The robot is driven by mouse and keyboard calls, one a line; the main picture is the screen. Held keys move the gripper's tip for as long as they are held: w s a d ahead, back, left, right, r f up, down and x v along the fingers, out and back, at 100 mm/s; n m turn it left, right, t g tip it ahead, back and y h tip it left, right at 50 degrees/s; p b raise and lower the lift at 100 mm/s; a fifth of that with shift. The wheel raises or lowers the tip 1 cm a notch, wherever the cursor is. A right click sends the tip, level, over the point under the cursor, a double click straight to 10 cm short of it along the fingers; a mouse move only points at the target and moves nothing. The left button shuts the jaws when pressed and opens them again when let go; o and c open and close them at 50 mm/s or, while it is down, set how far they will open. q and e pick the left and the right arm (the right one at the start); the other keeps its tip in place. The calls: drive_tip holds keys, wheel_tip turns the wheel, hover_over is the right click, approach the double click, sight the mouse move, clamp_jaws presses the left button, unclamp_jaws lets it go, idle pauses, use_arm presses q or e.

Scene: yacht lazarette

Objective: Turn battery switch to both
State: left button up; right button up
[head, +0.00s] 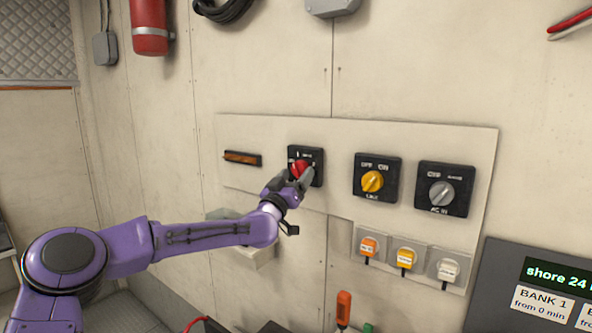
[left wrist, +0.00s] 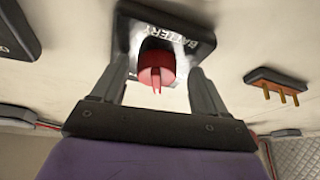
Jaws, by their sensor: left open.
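The battery switch is a black square plate (head: 319,155) with a red knob (head: 299,168), on the white wall panel. In the left wrist view the plate (left wrist: 128,32) reads "BATTERY" and the red knob (left wrist: 155,66) shows between my fingers. My left gripper (head: 301,181) is open at the switch, one finger on each side of the knob. It also shows in the left wrist view (left wrist: 158,88). I cannot tell whether the fingers touch the knob. The arm partly covers the switch, and its set position cannot be read. My right gripper is not in view.
To the right on the panel (head: 262,127) are a yellow rotary switch (head: 372,181) and a grey one (head: 441,193). Several capped sockets sit below them, with an orange one (head: 368,246) nearest. A brown bar (head: 242,158) is to the left. A dark display (head: 540,290) stands lower right.

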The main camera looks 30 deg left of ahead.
use_arm(q)
drive_tip(key=shift+s+d+r, duration=0.15)
drive_tip(key=shift+s+r, duration=0.1)
drive_tip(key=shift+r, duration=0.05)
drive_tip(key=shift+w+f, duration=0.1)
drive_tip(key=c, duration=1.1)
drive_tip(key=shift+o, duration=0.2)
drive_tip(key=shift+f+m+h+b, duration=0.2)
drive_tip(key=shift+m+h+b, duration=0.2)
drive_tip(key=shift+m+b, duration=0.35)
drive_tip(key=m+b, duration=0.1)
drive_tip(key=m+h+b, duration=0.2)
drive_tip(key=m+b, duration=0.1)
drive_tip(key=shift+a, duration=0.25)
drive_tip(key=shift+m+h+b, duration=0.3)
drive_tip(key=shift+m+h, duration=0.3)
drive_tip(key=shift+m, duration=0.05)
drive_tip(key=shift+a+r+m+h, duration=0.15)
drive_tip(key=shift+m+h, duration=0.35)
drive_tip(key=shift+m, duration=0.6)
drive_tip(key=shift+a+r+m+g+h, duration=0.1)
drive_tip(key=shift+m+g+h, duration=0.15)
drive_tip(key=shift+m+h, duration=0.6)
drive_tip(key=shift+a+m+g+h, duration=0.1)
drive_tip(key=shift+m+g+h, duration=0.2)
drive_tip(key=shift+m, duration=0.95)
